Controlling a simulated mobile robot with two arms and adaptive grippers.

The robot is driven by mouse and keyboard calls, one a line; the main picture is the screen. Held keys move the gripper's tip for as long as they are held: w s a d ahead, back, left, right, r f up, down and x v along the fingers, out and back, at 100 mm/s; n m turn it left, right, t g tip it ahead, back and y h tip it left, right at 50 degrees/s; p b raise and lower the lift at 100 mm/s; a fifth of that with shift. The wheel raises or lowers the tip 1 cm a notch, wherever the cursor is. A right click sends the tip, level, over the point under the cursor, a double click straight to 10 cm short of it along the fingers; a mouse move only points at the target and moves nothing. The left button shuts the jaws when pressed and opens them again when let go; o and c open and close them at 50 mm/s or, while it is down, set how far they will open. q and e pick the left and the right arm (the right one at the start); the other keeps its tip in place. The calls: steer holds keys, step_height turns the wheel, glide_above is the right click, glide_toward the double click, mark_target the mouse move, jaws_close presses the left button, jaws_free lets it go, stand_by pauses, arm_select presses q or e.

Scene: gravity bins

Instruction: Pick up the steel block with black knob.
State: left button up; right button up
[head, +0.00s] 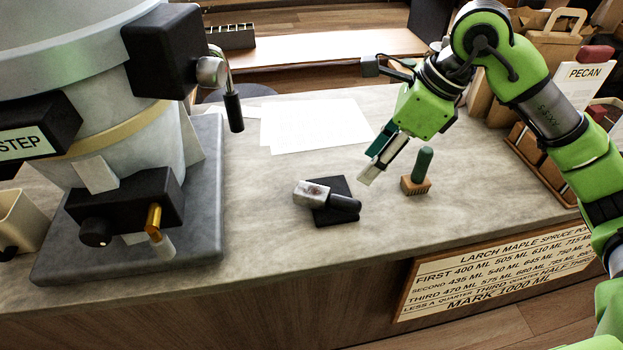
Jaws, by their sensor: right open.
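The steel block with black knob (312,193) lies on its side on a small black mat (338,187) in the middle of the counter. Its scuffed steel end points left and its black knob points right, over the mat's edge. My right gripper (372,168) is open and empty, above the counter to the upper right of the block, clearly apart from it. Its fingers point down and to the left. My left gripper is not in view.
A small brush (416,184) with a green handle stands right of the mat, close to my right gripper. White papers (318,126) lie behind. A large grey machine (120,130) with a hanging black lever (234,110) fills the left. The counter's front strip is clear.

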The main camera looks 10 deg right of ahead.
steer(key=p, duration=0.1)
glide_above(343, 199)
steer(key=s+d, duration=0.1)
steer(key=d, duration=0.1)
steer(key=f, duration=0.7)
steer(key=shift+s+a+f, duration=0.1)
steer(key=shift+s+a, duration=0.05)
steer(key=shift+a, duration=0.1)
steer(key=shift+f, duration=0.2)
steer(key=p+x, duration=0.2)
steer(key=x, duration=0.1)
steer(key=shift+d, duration=0.15)
steer(key=shift+x, duration=1.05)
steer(key=shift+f, duration=0.15)
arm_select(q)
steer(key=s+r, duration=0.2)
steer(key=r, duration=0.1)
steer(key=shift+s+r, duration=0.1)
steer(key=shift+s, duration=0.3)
arm_select(e)
jaws_close()
